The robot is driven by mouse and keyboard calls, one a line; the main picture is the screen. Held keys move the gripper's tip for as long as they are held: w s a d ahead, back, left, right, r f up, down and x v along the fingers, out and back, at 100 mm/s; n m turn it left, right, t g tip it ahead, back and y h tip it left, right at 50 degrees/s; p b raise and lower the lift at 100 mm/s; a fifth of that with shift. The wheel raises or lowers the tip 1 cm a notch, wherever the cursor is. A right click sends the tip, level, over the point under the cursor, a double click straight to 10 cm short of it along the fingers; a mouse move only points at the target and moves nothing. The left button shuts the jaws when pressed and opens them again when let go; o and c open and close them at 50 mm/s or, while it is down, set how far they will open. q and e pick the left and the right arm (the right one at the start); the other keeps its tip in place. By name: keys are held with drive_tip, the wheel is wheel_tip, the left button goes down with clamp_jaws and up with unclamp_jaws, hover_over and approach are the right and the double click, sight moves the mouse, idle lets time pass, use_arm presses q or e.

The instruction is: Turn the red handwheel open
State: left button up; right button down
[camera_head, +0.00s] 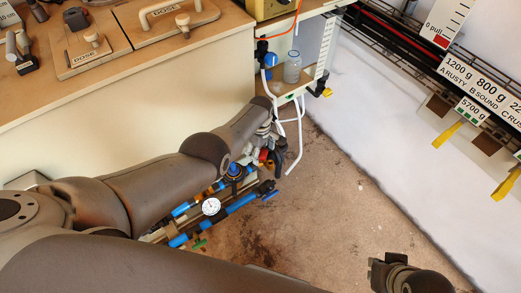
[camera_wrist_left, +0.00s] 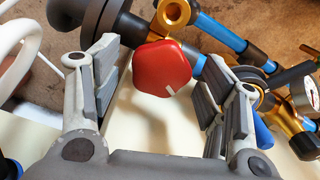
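The red handwheel (camera_wrist_left: 162,68) is a rounded knob with a white mark on its lower right edge, mounted by a brass fitting and blue pipe. My left gripper (camera_wrist_left: 167,58) is open, with one finger on each side of the handwheel; gaps show between the pads and the wheel. In the head view a small red patch of the handwheel (camera_head: 263,155) shows beside my left gripper (camera_head: 272,143), and most of it is hidden by the gripper. My right gripper (camera_head: 378,274) is at the bottom right, away from the pipes; its fingers are not clear.
Blue pipes (camera_head: 240,203) with a pressure gauge (camera_head: 211,206) run below my left arm. White hoses (camera_head: 298,135) hang close to the left gripper. A wooden-topped counter (camera_head: 130,60) stands at left. Brown floor (camera_head: 340,215) is open at right.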

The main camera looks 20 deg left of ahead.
sight(261, 152)
idle(0.3)
use_arm(q)
wheel_tip(261, 152, up, 12)
idle(0.8)
idle(0.5)
